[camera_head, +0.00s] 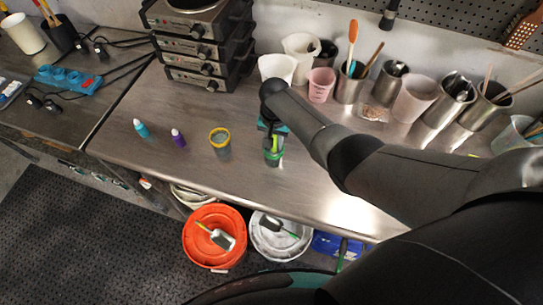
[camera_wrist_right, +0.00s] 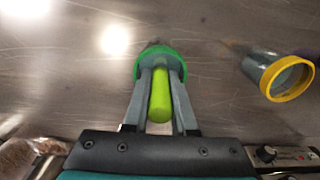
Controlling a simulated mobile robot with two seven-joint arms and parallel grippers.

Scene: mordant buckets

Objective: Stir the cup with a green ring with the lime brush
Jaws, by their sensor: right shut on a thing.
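The cup with a green ring (camera_head: 273,158) stands on the metal bench, below my right gripper (camera_head: 271,130). Its green ring (camera_wrist_right: 138,68) shows around the fingertips in the right wrist view. My right gripper (camera_wrist_right: 160,75) is shut on the lime brush (camera_wrist_right: 160,98), whose lime handle lies between the two fingers and points toward the cup's mouth. The brush's lower end is hidden by the fingers and ring, so I cannot tell how deep it sits. In the head view the gripper covers much of the brush. My left gripper is not in view.
A yellow-ringed cup (camera_head: 220,152) stands just left of the green-ringed one. A purple bottle (camera_head: 179,139) and a teal bottle (camera_head: 141,129) stand farther left. White cups, a pink cup (camera_head: 320,86) and metal tool holders line the back. Bare bench lies in front.

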